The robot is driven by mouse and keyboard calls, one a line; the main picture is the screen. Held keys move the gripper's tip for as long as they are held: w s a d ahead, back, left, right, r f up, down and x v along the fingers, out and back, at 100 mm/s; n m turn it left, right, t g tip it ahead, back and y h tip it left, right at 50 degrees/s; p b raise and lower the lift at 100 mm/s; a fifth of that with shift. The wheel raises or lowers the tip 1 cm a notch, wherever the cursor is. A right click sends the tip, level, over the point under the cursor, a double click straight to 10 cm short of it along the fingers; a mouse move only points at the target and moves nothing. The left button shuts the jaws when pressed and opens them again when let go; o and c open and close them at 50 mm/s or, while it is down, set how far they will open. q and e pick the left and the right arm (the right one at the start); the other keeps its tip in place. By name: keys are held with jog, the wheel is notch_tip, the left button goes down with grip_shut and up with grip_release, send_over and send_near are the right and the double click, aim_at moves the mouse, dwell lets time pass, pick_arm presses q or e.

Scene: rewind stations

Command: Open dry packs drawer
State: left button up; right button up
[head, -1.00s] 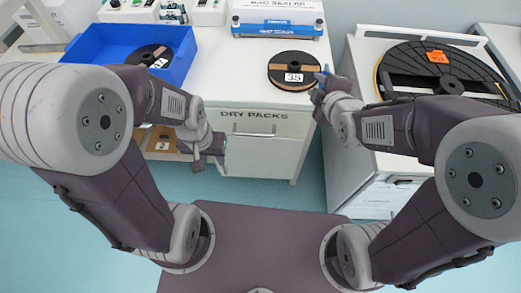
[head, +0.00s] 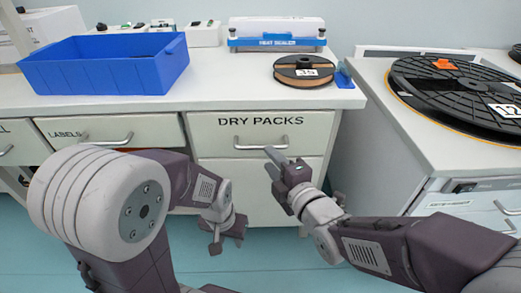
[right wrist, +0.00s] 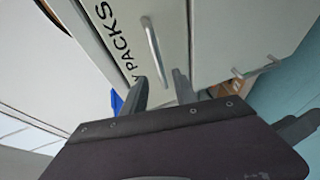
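The dry packs drawer (head: 318,128) is a closed white front with black lettering, under the counter in the middle. Its silver bar handle (head: 261,146) is horizontal there; in the right wrist view the handle (right wrist: 151,42) stands just beyond my fingertips. My right gripper (head: 273,163) is in front of the drawer, just below and right of the handle's middle. Its fingers (right wrist: 160,88) are apart with nothing between them, and no contact with the handle shows. My left gripper (head: 227,246) hangs low, left of the lower cabinet front, its fingers apart and empty.
On the counter are a blue bin (head: 105,72), a black reel marked 35 (head: 303,72) and a blue-based sealer (head: 277,42). A lower unit with a large black reel (head: 455,95) stands right.

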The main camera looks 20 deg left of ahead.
aim_at(261, 149)
jog(key=b+x, duration=0.2)
jog(key=x, duration=0.5)
jog(key=shift+w+a+f+b, duration=0.1)
jog(key=shift+w+a+b, duration=0.15)
jog(key=shift+w+b, duration=0.1)
grip_shut()
dwell(0.9)
